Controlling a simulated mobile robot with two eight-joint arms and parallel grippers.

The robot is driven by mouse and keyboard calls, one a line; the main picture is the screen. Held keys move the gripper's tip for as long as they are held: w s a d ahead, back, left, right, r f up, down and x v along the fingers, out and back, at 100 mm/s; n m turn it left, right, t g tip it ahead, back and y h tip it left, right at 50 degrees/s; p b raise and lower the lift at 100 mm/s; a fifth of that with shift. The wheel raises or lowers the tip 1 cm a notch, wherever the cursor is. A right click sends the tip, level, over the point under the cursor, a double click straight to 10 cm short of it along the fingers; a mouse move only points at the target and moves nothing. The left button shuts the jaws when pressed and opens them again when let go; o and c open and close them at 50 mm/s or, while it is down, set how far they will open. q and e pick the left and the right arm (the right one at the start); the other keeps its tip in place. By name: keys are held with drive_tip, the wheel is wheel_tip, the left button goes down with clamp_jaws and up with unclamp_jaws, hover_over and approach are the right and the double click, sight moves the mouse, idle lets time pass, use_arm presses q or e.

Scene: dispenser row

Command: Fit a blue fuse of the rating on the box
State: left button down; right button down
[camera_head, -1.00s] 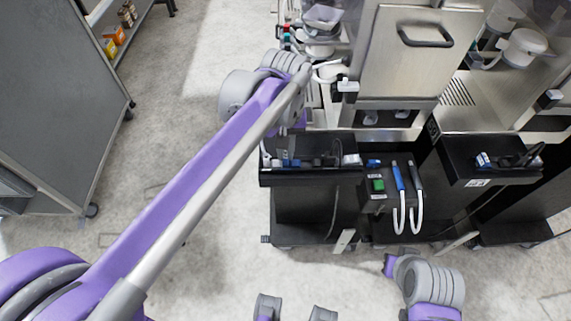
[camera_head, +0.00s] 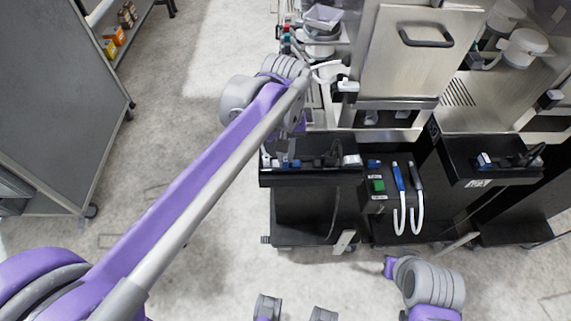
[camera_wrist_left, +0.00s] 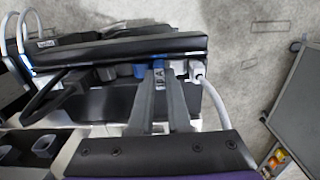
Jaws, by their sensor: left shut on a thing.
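My left gripper (camera_head: 289,152) reaches down to the left part of a black tray (camera_head: 310,177) on the black bench front. In the left wrist view its two grey fingers (camera_wrist_left: 167,72) are shut on a small blue fuse (camera_wrist_left: 160,65) at the tray's edge. I cannot tell whether the fuse is clear of the tray. White pieces (camera_wrist_left: 194,68) stand close beside the fingers. A black box (camera_head: 374,198) with a green button (camera_head: 378,185) and labels too small to read is right of the tray. A blue piece (camera_head: 374,163) shows on its top. My right gripper is out of view.
Another black tray (camera_head: 492,176) is further right. Steel dispensers (camera_head: 415,55) rise behind. A grey cabinet (camera_head: 60,105) stands left, with open floor between.

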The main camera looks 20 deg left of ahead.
use_arm(q)
drive_tip(key=c, duration=0.8)
unclamp_jaws()
drive_tip(key=shift+o, duration=0.2)
drive_tip(key=shift+o, duration=0.8)
drive_tip(key=shift+r, duration=0.1)
drive_tip(key=shift+r+p, duration=2.5)
drive_tip(key=shift+r, duration=0.9)
